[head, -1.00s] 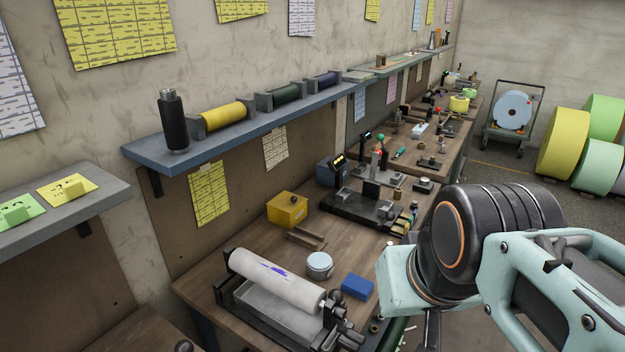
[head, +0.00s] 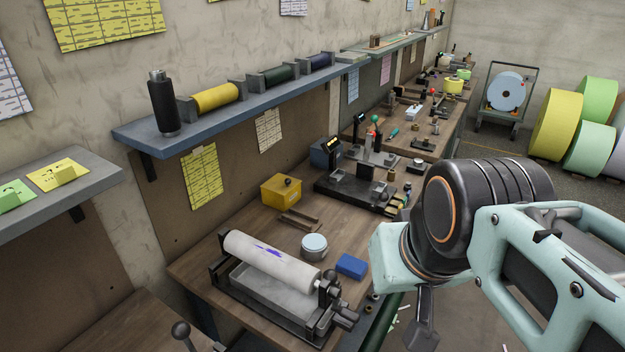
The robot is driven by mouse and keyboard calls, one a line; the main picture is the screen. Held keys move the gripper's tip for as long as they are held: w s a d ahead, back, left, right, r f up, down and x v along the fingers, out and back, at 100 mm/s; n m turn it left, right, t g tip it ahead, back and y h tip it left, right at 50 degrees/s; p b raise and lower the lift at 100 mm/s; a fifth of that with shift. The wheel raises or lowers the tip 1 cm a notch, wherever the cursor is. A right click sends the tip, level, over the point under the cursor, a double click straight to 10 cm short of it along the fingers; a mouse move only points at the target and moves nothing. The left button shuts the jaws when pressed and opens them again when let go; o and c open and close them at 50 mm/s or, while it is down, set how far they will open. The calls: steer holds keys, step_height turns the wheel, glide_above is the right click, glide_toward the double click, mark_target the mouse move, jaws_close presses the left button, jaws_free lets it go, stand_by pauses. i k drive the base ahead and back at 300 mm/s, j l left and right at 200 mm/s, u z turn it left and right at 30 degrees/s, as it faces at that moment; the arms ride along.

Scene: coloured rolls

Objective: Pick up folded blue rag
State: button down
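The folded blue rag (head: 351,266) is a small blue block shape lying flat on the wooden workbench (head: 222,261), near its right edge. It sits right of a round tin and behind the end of the white roller. My arm comes in from the right. My gripper (head: 421,335) shows only in part below the pale wrist, right of the rag and apart from it, beyond the bench edge. Its fingertips are not clear, so I cannot tell its opening. Nothing covers the rag.
A white roller (head: 270,259) with a purple smear rests over a grey tray beside the rag. A round tin (head: 314,247) stands close to the rag's left. A yellow box (head: 281,191) and a dark machine (head: 357,191) stand farther back. A blue shelf (head: 160,141) runs above.

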mark_target(349, 264)
steer(key=i+l+u, duration=0.2)
steer(key=l, duration=0.35)
steer(key=l+u, duration=0.2)
steer(key=l, duration=0.3)
steer(key=i+l+u, duration=0.2)
steer(key=l, duration=0.4)
steer(key=k+u, duration=0.2)
steer(key=k, duration=0.15)
steer(key=i+l+z, duration=0.15)
steer(key=i+l, duration=0.05)
steer(key=i, duration=0.1)
